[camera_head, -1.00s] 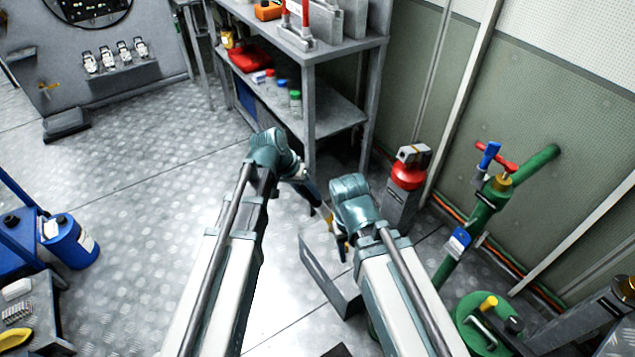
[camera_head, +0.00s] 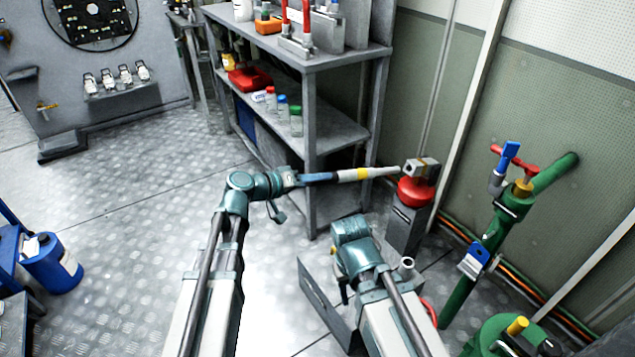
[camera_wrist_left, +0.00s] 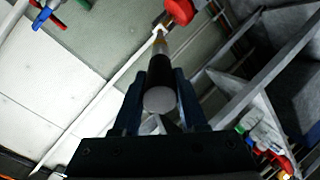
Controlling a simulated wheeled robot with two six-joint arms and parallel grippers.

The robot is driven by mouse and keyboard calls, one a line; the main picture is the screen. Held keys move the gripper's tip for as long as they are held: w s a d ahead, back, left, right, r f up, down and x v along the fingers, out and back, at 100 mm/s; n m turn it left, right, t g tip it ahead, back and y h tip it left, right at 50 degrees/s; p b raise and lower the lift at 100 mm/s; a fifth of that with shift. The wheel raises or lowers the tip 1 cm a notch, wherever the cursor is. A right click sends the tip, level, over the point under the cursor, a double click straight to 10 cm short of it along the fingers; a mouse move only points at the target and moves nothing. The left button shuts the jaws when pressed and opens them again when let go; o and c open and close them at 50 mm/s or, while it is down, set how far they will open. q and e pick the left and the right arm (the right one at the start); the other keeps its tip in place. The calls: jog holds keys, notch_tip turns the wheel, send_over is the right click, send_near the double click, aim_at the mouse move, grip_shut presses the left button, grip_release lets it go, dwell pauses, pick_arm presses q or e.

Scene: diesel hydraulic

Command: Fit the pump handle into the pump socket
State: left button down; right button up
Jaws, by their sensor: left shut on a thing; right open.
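The pump handle (camera_head: 360,174) is a straight rod with a dark grip, a yellow band and a pale grey tapering end. My left gripper (camera_head: 322,178) is shut on its dark grip and holds it nearly level. In the left wrist view the handle (camera_wrist_left: 159,65) points away between my left fingers (camera_wrist_left: 160,88). The pump socket (camera_head: 420,169) is a metal block on top of the red pump head (camera_head: 416,191). The handle's thin end reaches the block's left side; I cannot tell whether it touches or has entered. My right gripper (camera_head: 343,288) is open, low and mostly hidden behind its wrist.
A grey shelf rack (camera_head: 310,150) stands just behind the handle, with bottles and a red case (camera_head: 249,78). A green pipe with valves (camera_head: 500,225) stands to the right. A grey angled plate (camera_head: 325,305) is beside my right wrist. Open floor lies at left.

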aim_at(357, 175)
pick_arm(q)
jog(key=shift+s+a, duration=0.1)
jog(key=shift+b+x, duration=0.6)
jog(key=shift+x, duration=2.05)
jog(key=shift+r, duration=0.15)
jog(key=shift+b+x, duration=1.6)
jog(key=shift+x, duration=3)
jog(key=shift+c, duration=1.8)
grip_release()
